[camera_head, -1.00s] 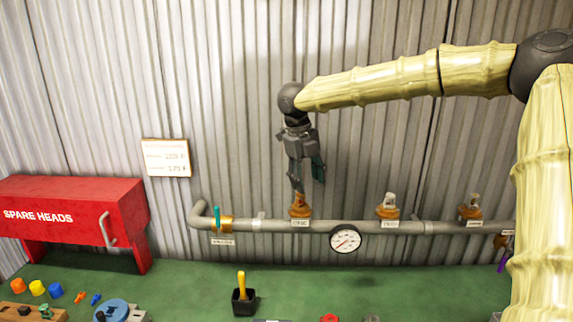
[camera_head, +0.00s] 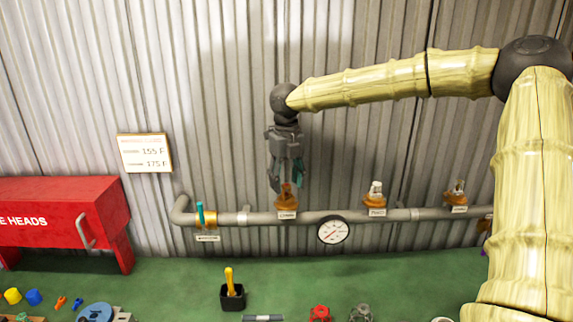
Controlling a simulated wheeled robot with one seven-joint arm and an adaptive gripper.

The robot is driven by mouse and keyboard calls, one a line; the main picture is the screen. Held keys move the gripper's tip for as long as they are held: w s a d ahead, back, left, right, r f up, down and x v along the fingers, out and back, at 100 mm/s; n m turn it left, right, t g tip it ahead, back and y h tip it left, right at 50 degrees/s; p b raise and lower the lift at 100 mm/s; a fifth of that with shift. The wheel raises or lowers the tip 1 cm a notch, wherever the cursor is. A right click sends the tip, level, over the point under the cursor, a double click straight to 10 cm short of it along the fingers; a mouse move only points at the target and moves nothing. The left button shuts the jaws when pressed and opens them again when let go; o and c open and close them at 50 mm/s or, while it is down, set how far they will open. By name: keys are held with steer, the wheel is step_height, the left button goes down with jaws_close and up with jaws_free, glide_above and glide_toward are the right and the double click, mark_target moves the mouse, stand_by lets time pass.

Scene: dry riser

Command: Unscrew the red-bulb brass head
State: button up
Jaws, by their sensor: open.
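Three brass heads stand upright on the grey pipe (camera_head: 362,216) along the wall. The left head (camera_head: 287,201) has something orange-red at its top, just under my gripper; its bulb is too small to make out clearly. The middle head (camera_head: 375,196) and the right head (camera_head: 456,195) have pale tops, and their bulb colours cannot be told. My gripper (camera_head: 286,187) points down, open, with its fingertips at the top of the left head. I cannot tell whether the fingers touch it.
A teal-handled valve (camera_head: 201,216) is at the pipe's left end, and a round gauge (camera_head: 333,230) hangs below the pipe. A wall sign (camera_head: 145,153) reads 155 F and 175 F. A red spare-heads box (camera_head: 62,212) stands left. A black cup (camera_head: 233,298) sits on the green bench (camera_head: 170,285).

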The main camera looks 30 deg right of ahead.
steer(key=shift+f, duration=1.05)
steer(key=shift+c, duration=0.2)
jaws_close()
steer(key=shift+r+n+p, duration=0.3)
steer(key=shift+n+p, duration=0.1)
steer(key=shift+p, duration=0.6)
steer(key=n+p, duration=0.3)
steer(key=p, duration=0.1)
steer(key=shift+n, duration=0.4)
steer(key=shift+f+n+p, duration=0.1)
steer(key=shift+n+p, duration=0.4)
steer(key=shift+p, duration=0.2)
